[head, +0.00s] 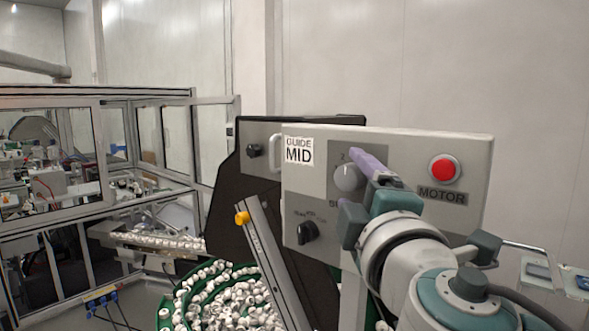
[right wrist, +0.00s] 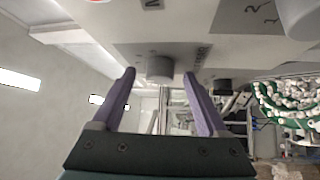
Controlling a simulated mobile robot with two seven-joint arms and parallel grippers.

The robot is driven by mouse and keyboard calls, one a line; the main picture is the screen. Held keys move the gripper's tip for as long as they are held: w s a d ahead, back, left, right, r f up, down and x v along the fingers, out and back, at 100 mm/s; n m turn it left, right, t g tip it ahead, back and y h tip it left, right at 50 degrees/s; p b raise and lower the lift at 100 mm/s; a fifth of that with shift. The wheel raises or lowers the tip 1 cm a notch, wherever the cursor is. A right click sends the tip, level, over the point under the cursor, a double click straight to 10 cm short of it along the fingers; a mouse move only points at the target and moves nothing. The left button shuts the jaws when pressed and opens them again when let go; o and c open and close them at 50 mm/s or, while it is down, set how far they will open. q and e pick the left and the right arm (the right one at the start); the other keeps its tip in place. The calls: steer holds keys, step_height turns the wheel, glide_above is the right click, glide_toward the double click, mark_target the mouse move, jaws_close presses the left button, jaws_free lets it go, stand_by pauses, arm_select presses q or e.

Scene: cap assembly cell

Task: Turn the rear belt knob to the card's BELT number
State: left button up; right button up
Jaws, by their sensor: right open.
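A pale grey knob (head: 348,177) stands on the front of the grey control panel (head: 400,146), with a "2" above it. Its label is partly covered by my gripper, and its pointer is too small to read. My right gripper (head: 358,184) is open at the knob's right side, its purple fingers one above the other. In the right wrist view the knob (right wrist: 159,69) appears between the fingertips (right wrist: 160,75); I cannot tell whether they touch it. The white card (head: 299,151) reads "GUIDE MID"; no BELT number is legible. My left gripper is not in view.
A black knob (head: 307,232) sits lower left, and the red MOTOR button (head: 445,168) is to the right. A larger pale knob (right wrist: 300,15) is close in the right wrist view. A green bowl of white caps (head: 235,301) lies below; a metal rail (head: 272,262) slants beside it.

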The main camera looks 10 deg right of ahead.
steer(key=shift+w, duration=0.3)
steer(key=shift+c, duration=0.3)
jaws_close()
